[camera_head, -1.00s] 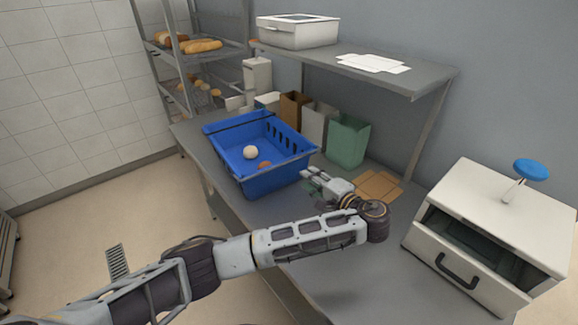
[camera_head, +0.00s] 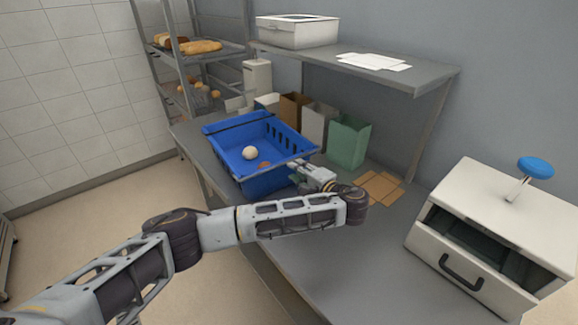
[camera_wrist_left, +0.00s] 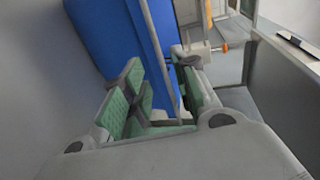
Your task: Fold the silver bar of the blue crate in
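The blue crate (camera_head: 262,182) stands on the grey table, with a pale round item (camera_head: 250,153) and a small orange-brown item (camera_head: 264,165) inside. My left gripper (camera_head: 296,172) is at the crate's near right rim. In the left wrist view the crate's blue wall (camera_wrist_left: 105,35) fills the upper middle. The thin silver bar (camera_wrist_left: 161,50) runs down along it, between the green-padded fingers of my left gripper (camera_wrist_left: 165,98). The fingers look apart, one on each side of the bar; contact is not clear. My right gripper is not in view.
A white drawer box (camera_head: 490,230) with a blue knob stands at the right. Paper bags, including a green one (camera_head: 347,141), stand behind the crate under a shelf (camera_head: 420,78). Flat brown cardboard (camera_head: 380,189) lies right of the gripper. The table front is clear.

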